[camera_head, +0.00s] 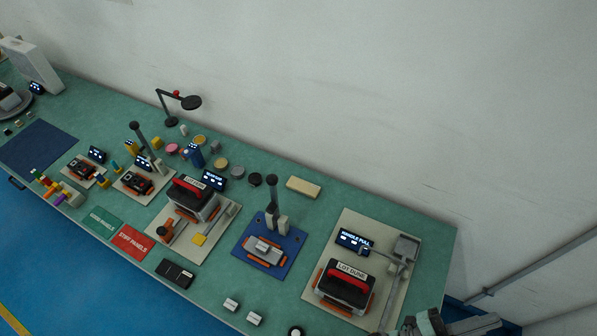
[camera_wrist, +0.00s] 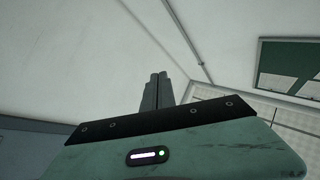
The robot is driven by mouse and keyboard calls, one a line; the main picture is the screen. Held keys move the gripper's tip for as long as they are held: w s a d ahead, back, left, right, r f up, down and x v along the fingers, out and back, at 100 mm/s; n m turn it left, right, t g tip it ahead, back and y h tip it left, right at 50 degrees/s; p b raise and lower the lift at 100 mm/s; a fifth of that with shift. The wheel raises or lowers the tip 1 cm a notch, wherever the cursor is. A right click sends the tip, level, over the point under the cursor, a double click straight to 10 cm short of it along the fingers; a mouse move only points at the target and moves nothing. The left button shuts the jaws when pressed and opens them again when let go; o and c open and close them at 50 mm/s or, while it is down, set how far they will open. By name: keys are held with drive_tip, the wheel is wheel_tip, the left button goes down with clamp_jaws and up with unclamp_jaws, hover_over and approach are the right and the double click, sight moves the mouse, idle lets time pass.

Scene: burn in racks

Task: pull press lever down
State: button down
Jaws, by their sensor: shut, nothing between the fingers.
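A press-like fixture with a tall dark upright lever (camera_head: 271,190) stands on a blue base plate (camera_head: 245,246) in the head view. A small grey and orange piece (camera_head: 265,251) sits at its foot. I cannot tell for certain that this upright is the press lever. My gripper (camera_wrist: 158,88) shows in the wrist view with its two grey fingers together, empty, against the wall. Part of my arm shows at the bottom right of the head view, apart from the blue fixture; the fingertips are not clear there.
Right of the blue fixture, a pale board (camera_head: 347,222) carries a black case with a red handle (camera_head: 349,283), a "HANDLE PULL" display (camera_head: 354,241) and a grey post. Left stand another red-handled case (camera_head: 193,195) and small fixtures. A lamp (camera_head: 180,100) stands near the wall.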

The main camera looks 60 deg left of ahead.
drive_tip(key=w+a+f+g+y+b, duration=0.25)
drive_tip(key=w+a+f, duration=0.2)
drive_tip(key=f, duration=0.35)
drive_tip(key=w+a+f+g+y+b, duration=0.1)
drive_tip(key=w+a+f+g+y, duration=0.1)
drive_tip(key=w+a+f+y, duration=0.45)
drive_tip(key=a+f+n+g+y+b, duration=0.1)
drive_tip(key=a+f+g+y+b, duration=0.2)
drive_tip(key=a, duration=0.5)
drive_tip(key=a+f+n+g+y+b, duration=0.1)
drive_tip(key=a+f+y, duration=0.3)
drive_tip(key=a, duration=0.4)
drive_tip(key=s+a+r+n+g+y+b, duration=0.1)
drive_tip(key=s+a+r+n+g+y, duration=0.15)
drive_tip(key=a, duration=0.45)
drive_tip(key=s+a+r+n+g+y+b, duration=0.1)
drive_tip(key=s+a+g+y+b, duration=0.1)
drive_tip(key=s+a+y, duration=0.35)
drive_tip(key=s+a+r+n+g+y+b, duration=0.2)
drive_tip(key=s+a+r+n+g+y, duration=0.2)
drive_tip(key=s+a+r+n+g, duration=0.4)
drive_tip(key=s+a+r+g, duration=0.2)
drive_tip(key=s+g, duration=0.1)
drive_tip(key=s, duration=0.1)
drive_tip(key=shift+s+r+b, duration=0.3)
